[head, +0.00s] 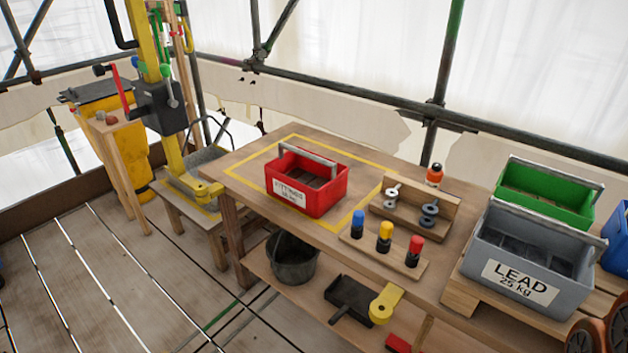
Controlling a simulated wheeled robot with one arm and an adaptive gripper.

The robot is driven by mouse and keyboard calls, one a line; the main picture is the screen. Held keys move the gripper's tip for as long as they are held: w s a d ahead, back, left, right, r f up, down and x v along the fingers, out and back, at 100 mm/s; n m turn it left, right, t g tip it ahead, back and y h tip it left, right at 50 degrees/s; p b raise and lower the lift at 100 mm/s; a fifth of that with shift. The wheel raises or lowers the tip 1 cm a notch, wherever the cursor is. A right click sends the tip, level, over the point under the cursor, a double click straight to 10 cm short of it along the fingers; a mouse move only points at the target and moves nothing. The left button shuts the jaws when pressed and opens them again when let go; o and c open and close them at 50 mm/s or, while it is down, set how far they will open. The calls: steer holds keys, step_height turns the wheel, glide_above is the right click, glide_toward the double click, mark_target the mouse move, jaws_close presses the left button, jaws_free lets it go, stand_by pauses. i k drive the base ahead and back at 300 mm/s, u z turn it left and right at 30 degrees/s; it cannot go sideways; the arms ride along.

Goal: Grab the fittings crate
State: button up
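The fittings crate (318,204) is a red open-topped box with a grey bar handle across its top and a white label on its front that appears to read "FITTINGS". It stands upright on the wooden workbench (240,171), inside a yellow outlined rectangle (262,157). Dark dividers or contents show inside it, too small to tell. My gripper does not show in the head view, and nothing is seen touching the crate.
Right of the crate are a wooden rack (418,214) and a board (383,252) with blue, yellow and red capped items. A grey LEAD crate (525,262) and a green crate (546,190) stand farther right. A black bucket (292,262) is on the lower shelf. Plank floor at left is clear.

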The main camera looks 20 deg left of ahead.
mark_target(311, 183)
steer(key=u, duration=0.5)
steer(key=k, duration=0.6)
steer(key=u, duration=1.45)
steer(key=i, duration=0.8)
steer(key=u, duration=0.6)
steer(key=i, duration=0.95)
steer(key=z, duration=0.75)
steer(key=i, duration=0.5)
steer(key=z, duration=0.45)
